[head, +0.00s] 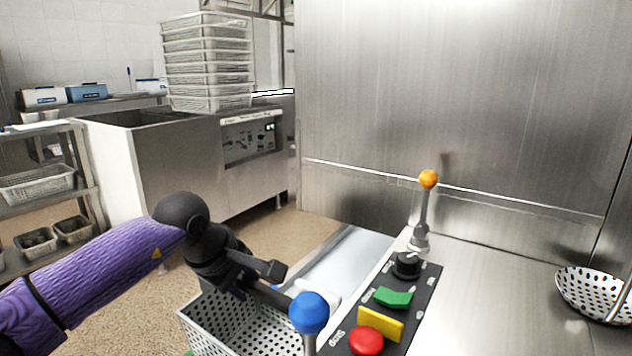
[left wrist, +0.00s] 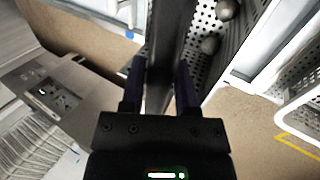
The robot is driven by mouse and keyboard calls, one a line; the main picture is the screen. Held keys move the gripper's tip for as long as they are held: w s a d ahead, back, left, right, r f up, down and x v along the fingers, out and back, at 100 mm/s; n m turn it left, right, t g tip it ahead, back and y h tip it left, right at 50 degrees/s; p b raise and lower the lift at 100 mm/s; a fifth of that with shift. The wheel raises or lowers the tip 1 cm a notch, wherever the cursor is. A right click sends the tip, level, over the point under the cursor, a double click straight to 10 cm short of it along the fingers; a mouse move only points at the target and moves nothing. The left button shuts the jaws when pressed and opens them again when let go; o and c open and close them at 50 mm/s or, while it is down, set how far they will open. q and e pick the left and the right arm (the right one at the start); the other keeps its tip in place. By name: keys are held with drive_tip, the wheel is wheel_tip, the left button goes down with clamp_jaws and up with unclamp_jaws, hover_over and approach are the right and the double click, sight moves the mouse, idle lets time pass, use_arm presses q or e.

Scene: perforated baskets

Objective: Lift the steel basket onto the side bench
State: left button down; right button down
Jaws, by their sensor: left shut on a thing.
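The steel basket (head: 213,318), with perforated walls, is at the bottom middle of the head view, partly cut off by the lower edge. My left gripper (head: 268,283) reaches in from the left over its rim. In the left wrist view the fingers (left wrist: 160,85) are shut on a dark bar-like part of the basket. The fingertip contact is hard to see in the head view. My right gripper is in neither view.
A steel counter (head: 500,300) on the right has a black panel (head: 430,275) with coloured buttons. Levers with a blue ball (head: 309,312) and an orange ball (head: 428,178) stand near the basket. A perforated bowl (head: 583,296) lies far right. Stacked baskets (head: 208,60) stand behind.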

use_arm(q)
drive_tip(key=shift+r+p, duration=1.7)
drive_tip(key=shift+r, duration=1.4)
